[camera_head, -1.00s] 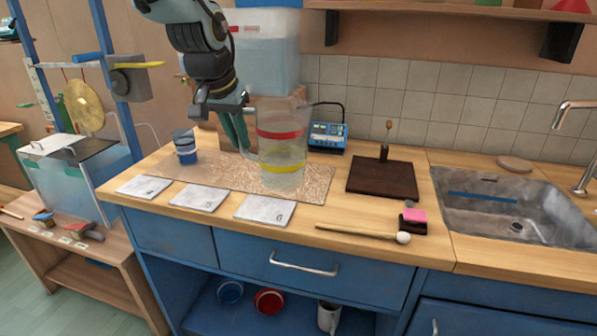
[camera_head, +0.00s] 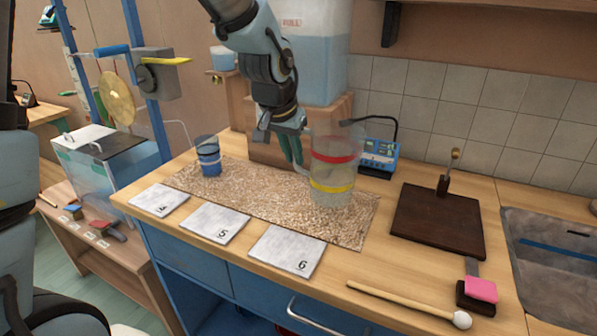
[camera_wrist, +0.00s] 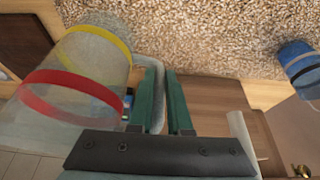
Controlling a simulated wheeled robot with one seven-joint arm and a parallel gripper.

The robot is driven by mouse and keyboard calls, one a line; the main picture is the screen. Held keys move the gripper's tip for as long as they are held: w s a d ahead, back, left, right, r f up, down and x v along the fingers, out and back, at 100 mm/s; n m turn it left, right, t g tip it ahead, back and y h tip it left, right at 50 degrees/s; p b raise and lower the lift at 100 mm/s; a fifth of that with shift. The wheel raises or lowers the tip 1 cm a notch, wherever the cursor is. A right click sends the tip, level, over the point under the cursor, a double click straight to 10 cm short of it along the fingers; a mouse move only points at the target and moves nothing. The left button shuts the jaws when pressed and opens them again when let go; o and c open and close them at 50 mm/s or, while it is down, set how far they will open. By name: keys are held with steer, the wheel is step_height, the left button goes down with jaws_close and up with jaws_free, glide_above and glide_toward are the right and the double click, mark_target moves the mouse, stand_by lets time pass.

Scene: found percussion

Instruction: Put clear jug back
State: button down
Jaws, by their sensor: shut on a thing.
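The clear jug (camera_head: 332,172) has a red band near its top and a yellow band lower down. It is upright at the right part of the speckled cork mat (camera_head: 270,209); I cannot tell whether its base touches the mat. My gripper (camera_head: 297,160) is at its left side, shut on its handle. In the wrist view the jug (camera_wrist: 85,75) is left of my gripper (camera_wrist: 163,85), whose green fingers close around the pale handle.
A blue cup (camera_head: 208,157) stands at the mat's left end. Number cards, including 5 (camera_head: 215,222) and 6 (camera_head: 287,253), lie in front. A blue device (camera_head: 378,156) and dark board (camera_head: 438,220) are right. A mallet (camera_head: 410,304) lies at the front. A water tank stands behind.

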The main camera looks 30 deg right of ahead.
steer(key=shift+f, duration=2.05)
steer(key=c, duration=0.9)
jaws_free()
steer(key=shift+f, duration=0.1)
steer(key=shift+o, duration=0.2)
steer(key=v, duration=1.2)
